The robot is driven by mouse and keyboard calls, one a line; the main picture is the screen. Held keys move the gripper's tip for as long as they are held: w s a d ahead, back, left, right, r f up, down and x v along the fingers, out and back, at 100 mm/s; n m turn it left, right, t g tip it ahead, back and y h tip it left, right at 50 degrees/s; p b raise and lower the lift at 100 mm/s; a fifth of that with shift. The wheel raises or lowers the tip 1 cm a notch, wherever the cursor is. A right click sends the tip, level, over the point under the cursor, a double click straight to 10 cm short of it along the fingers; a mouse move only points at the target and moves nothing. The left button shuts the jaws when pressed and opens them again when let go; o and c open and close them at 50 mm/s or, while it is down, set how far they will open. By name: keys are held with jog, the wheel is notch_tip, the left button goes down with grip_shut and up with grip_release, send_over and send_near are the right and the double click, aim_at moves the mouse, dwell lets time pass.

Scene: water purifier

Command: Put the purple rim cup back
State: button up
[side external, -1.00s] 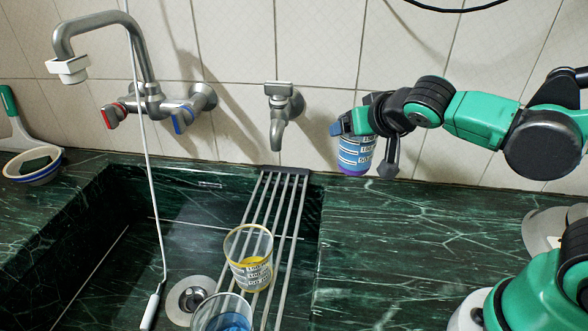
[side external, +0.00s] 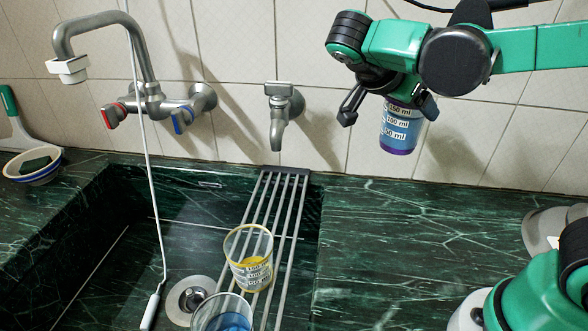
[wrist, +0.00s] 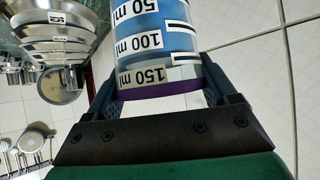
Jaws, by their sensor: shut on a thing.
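The purple rim cup (side external: 400,128) holds blue liquid and carries 50, 100 and 150 ml labels. It is in the air above the right counter, close to upright. My gripper (side external: 390,108) is shut on it, with a finger on each side. In the wrist view the cup (wrist: 155,45) sits between the fingers of my gripper (wrist: 160,85), its purple band nearest the palm. A yellow rim cup (side external: 250,258) with yellow liquid and a cup with blue liquid (side external: 222,318) stand on the metal rack (side external: 266,205) over the sink. The front cup is cut off by the frame edge.
A small tap (side external: 281,115) on the wall overhangs the back of the rack. A mixer faucet (side external: 145,95) and a white hose (side external: 150,190) are at the left. The green marble counter (side external: 420,240) right of the sink is mostly clear.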

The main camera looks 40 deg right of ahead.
notch_tip(320, 180, down, 16)
jog(key=shift+f, duration=0.1)
dwell(0.7)
jog(key=o, duration=1.4)
jog(key=v, duration=1.2)
jog(key=d+n+t+y, duration=0.1)
jog(key=n+t+y, duration=0.1)
jog(key=n, duration=0.4)
jog(key=d+r+n+t+y, duration=0.1)
jog(key=n+t+y, duration=0.1)
jog(key=n+y, duration=0.3)
jog(key=s+d+n+t+y, duration=0.1)
jog(key=d+n+t+y, duration=0.1)
jog(key=n, duration=0.5)
jog(key=shift+s+r+t+y, duration=0.1)
jog(key=shift+r+t+y, duration=0.2)
jog(key=shift+t+y, duration=0.4)
